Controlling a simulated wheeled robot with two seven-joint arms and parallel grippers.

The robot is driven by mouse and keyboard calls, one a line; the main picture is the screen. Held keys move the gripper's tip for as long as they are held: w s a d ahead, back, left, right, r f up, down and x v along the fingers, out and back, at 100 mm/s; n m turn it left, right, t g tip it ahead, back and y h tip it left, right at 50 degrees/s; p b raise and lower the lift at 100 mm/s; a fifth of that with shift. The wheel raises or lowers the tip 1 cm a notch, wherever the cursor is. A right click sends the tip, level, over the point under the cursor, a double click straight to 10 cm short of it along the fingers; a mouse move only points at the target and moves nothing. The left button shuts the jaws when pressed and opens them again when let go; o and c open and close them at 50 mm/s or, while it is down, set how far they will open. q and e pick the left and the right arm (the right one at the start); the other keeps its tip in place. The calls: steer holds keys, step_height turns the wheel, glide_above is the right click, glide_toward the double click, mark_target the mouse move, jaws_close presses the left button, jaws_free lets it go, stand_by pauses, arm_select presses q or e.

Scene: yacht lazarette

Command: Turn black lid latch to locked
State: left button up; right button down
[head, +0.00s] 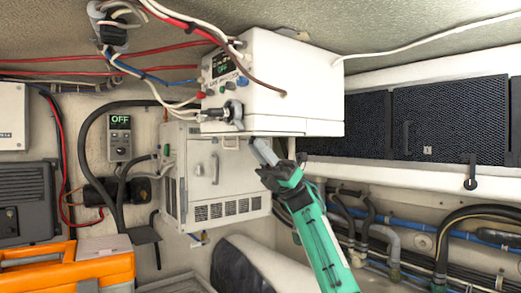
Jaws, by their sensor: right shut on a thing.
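My right gripper (283,174) is below the white box (285,90), in front of the grey-white cabinet. It is shut around a grey cylindrical piece (264,151) that reaches up toward the underside of the box. The jaws hide part of this piece. A black lever-like part (216,113) sticks out at the lower left front of the white box, apart from the gripper. Another black latch-like part (471,180) hangs below the dark mesh panel at the right. I cannot tell which is the lid latch. My left gripper is not in view.
Red, white and blue cables cross above and left of the white box. The cabinet (205,172) stands behind the gripper. Pipes and hoses (395,240) run along the lower right wall. An orange case (70,272) sits at lower left. A dark mesh panel (450,115) is at right.

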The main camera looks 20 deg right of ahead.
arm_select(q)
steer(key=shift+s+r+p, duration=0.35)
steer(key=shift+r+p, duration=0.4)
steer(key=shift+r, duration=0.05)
arm_select(e)
steer(key=n+g+h, duration=0.1)
steer(key=g+h, duration=0.1)
steer(key=g, duration=0.1)
steer(key=n+g+h, duration=0.1)
steer(key=n+g, duration=0.1)
steer(key=g, duration=0.2)
steer(key=shift+w+a+h, duration=0.15)
steer(key=shift+w+h, duration=0.05)
steer(key=shift+h, duration=0.2)
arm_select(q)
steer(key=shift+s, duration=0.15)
arm_select(e)
steer(key=c, duration=1.3)
jaws_free()
steer(key=shift+c, duration=0.2)
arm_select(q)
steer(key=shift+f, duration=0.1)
